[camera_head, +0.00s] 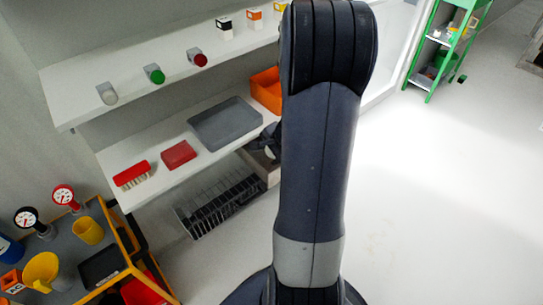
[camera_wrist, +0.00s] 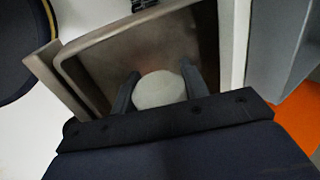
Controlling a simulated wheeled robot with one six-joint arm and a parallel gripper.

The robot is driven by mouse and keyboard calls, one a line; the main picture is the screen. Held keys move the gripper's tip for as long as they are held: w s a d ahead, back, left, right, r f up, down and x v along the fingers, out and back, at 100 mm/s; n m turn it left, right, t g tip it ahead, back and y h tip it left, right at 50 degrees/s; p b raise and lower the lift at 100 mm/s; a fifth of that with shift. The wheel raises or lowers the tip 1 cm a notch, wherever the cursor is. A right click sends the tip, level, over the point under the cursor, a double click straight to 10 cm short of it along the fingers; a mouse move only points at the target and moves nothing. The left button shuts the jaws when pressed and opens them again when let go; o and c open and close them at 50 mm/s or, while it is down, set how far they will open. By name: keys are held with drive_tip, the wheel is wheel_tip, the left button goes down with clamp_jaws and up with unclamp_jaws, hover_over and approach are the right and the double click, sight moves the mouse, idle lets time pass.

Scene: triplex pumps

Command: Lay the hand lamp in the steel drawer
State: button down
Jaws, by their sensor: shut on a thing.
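My gripper (camera_wrist: 160,72) is shut on a pale, round-ended thing, which I take to be the hand lamp (camera_wrist: 158,92). The rest of the lamp is hidden by the jaws and wrist. The steel drawer (camera_wrist: 44,76) is pulled open under the gripper in the wrist view, with a brownish-grey inside. The lamp appears over the drawer opening; I cannot tell whether it touches the floor of it. In the head view the drawer (camera_head: 268,176) shows below the lower shelf, partly hidden by my arm. The pale lamp end (camera_head: 270,153) shows just above it.
The lower shelf (camera_head: 150,190) holds a grey tray (camera_head: 226,123), an orange bin (camera_head: 266,88), a red box (camera_head: 179,154) and a brush (camera_head: 132,174). A wire rack (camera_head: 222,204) stands left of the drawer. A tool cart (camera_head: 75,255) is at lower left.

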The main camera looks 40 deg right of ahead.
drive_tip(key=f, duration=0.1)
drive_tip(key=s+f, duration=0.1)
drive_tip(key=shift+s+a+f+b, duration=0.15)
drive_tip(key=shift+a+f+b, duration=0.05)
drive_tip(key=shift+f+b, duration=0.15)
drive_tip(key=c, duration=0.9)
unclamp_jaws()
drive_tip(key=shift+o, duration=1)
drive_tip(key=w+r+p+v, duration=0.1)
drive_tip(key=w+p+v, duration=0.1)
drive_tip(key=v, duration=0.9)
drive_tip(key=shift+d+p, duration=0.15)
drive_tip(key=shift+p, duration=0.7)
drive_tip(key=shift+s+r, duration=0.3)
drive_tip(key=shift+r, duration=0.4)
drive_tip(key=shift+s+f+b+x, duration=0.15)
drive_tip(key=shift+b+x, duration=0.35)
drive_tip(key=shift+x, duration=1.5)
drive_tip(key=shift+s+f+b+x, duration=0.1)
drive_tip(key=shift+s+b+x, duration=0.25)
drive_tip(key=shift+x, duration=1.7)
drive_tip(key=shift+w+r, duration=0.1)
drive_tip(key=shift+r, duration=0.05)
